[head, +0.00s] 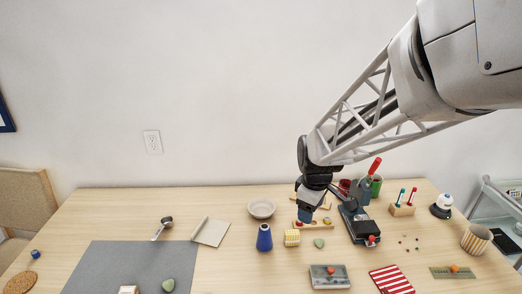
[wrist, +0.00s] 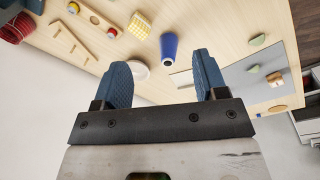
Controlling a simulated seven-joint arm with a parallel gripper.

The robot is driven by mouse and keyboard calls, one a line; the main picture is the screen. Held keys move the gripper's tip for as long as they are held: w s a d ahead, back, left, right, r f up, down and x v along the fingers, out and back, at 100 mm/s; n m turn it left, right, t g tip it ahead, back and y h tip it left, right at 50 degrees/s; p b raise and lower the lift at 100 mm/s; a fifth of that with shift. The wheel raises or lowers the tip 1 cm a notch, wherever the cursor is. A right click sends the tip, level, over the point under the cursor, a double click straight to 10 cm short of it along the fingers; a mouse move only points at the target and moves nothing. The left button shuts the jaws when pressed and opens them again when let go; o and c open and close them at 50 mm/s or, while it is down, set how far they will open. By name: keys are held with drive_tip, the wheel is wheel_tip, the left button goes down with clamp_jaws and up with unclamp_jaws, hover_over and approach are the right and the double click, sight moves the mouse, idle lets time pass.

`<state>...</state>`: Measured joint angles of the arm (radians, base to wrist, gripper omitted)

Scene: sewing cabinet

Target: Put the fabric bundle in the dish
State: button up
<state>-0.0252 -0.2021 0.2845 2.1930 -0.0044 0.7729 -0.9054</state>
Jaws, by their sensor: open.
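The fabric bundle, a small yellow-and-white checked block (head: 292,237), sits on the table right of the blue vase; it also shows near the top of the wrist view (wrist: 139,25). The dish, a shallow whitish bowl (head: 262,209), stands behind the vase and looks empty. In the wrist view the dish (wrist: 141,70) is partly hidden by a finger. My gripper (head: 305,214) hangs above the table behind and slightly right of the bundle. In the wrist view its two blue fingers (wrist: 164,72) are wide apart with nothing held between them.
A blue vase (head: 264,240) stands left of the bundle. A wooden piece with coloured knobs (head: 313,225) and a green stone (head: 319,243) lie to its right. A dark sewing machine (head: 358,224) stands farther right. A grey mat (head: 125,268) covers the left front.

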sight(292, 232)
drive_tip(key=w+f+n, duration=0.2)
drive_tip(key=w+f, duration=0.2)
drive_tip(key=w+a+f+n, duration=0.1)
drive_tip(key=w+f+n, duration=0.1)
drive_tip(key=w+f, duration=0.2)
drive_tip(key=w+f+n+g, duration=0.1)
drive_tip(key=w+f+n, duration=0.1)
drive_tip(key=w+f, duration=0.2)
drive_tip(key=shift+w+a+f+n, duration=0.1)
drive_tip(key=shift+a+f+n, duration=0.1)
drive_tip(key=shift+f, duration=0.4)
drive_tip(key=shift+a+f+n, duration=0.2)
drive_tip(key=shift+f, duration=0.4)
drive_tip(key=shift+w+f, duration=0.25)
drive_tip(key=shift+f, duration=0.25)
drive_tip(key=shift+f, duration=1.3)
drive_tip(key=shift+s+f, duration=0.15)
drive_tip(key=shift+f, duration=2.45)
